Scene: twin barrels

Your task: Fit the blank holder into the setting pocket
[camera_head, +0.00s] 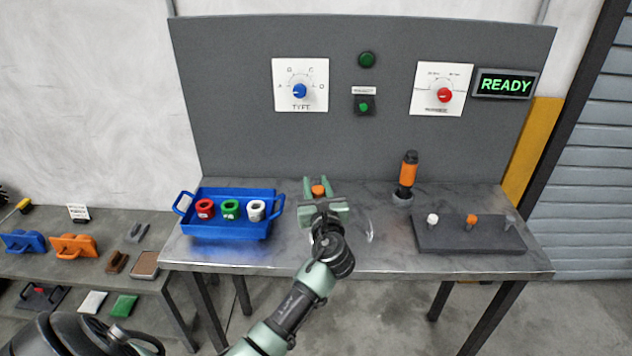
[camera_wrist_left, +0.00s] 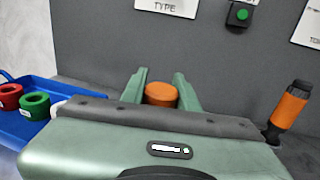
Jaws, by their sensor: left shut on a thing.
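My left gripper (camera_head: 318,182) reaches over the middle of the metal workbench and is shut on an orange round piece (camera_head: 319,191). In the left wrist view the piece (camera_wrist_left: 161,95) sits between the two green fingers (camera_wrist_left: 159,80), its flat round top showing. It may be the blank holder; its lower part is hidden by the gripper body. I cannot make out the setting pocket; the bench just beneath the gripper is hidden. My right gripper is not in view.
A blue tray (camera_head: 227,232) with red, green and white holders stands to the left. An orange-handled tool (camera_head: 408,170) stands upright to the right. A dark block (camera_head: 440,242) with white, orange and grey pegs is further right. A grey panel (camera_head: 235,90) rises behind.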

